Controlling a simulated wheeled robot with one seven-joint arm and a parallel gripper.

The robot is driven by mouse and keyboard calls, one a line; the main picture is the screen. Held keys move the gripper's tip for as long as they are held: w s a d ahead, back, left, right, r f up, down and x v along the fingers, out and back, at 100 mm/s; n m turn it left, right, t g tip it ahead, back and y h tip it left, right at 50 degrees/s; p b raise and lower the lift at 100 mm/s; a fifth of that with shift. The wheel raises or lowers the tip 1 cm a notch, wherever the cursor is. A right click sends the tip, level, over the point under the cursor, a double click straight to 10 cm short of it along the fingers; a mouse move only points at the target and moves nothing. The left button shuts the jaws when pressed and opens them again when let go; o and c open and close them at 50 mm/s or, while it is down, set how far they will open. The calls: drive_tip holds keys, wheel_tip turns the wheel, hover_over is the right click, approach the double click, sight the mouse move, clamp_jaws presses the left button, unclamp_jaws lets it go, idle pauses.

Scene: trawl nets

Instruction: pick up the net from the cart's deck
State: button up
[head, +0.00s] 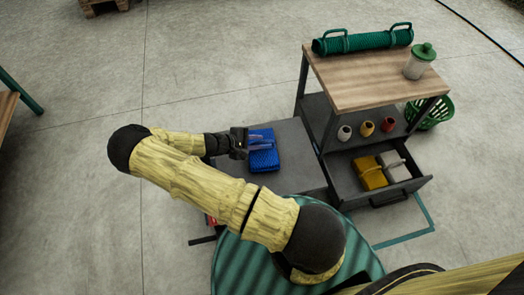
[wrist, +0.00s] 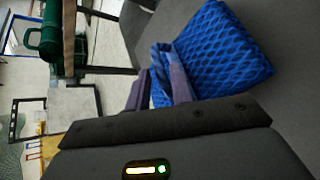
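The blue folded net (head: 264,158) lies on the grey deck (head: 292,140) of the cart. It has a diamond mesh pattern and a paler blue-grey strap on its left side. In the wrist view the net (wrist: 225,50) fills the upper right, with its strap at the left end. My gripper (head: 246,144) is low over the deck at the net's left edge. In the wrist view my gripper's fingers (wrist: 160,90) stand apart beside the strap, with some blue showing between them. Whether they touch the strap is not clear.
Right of the deck stands a wooden-topped shelf unit (head: 365,80) with a green roll (head: 362,42) and a lidded jar (head: 419,62). Its open drawer (head: 400,190) holds yellow and grey folded nets. A green basket (head: 432,110) stands behind it.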

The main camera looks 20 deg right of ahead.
sight(262, 142)
drive_tip(key=shift+x, duration=1.55)
drive_tip(key=shift+w, duration=0.1)
drive_tip(key=shift+a, duration=0.1)
clamp_jaws()
drive_tip(key=shift+s+f+b, duration=0.2)
drive_tip(key=shift+b, duration=0.1)
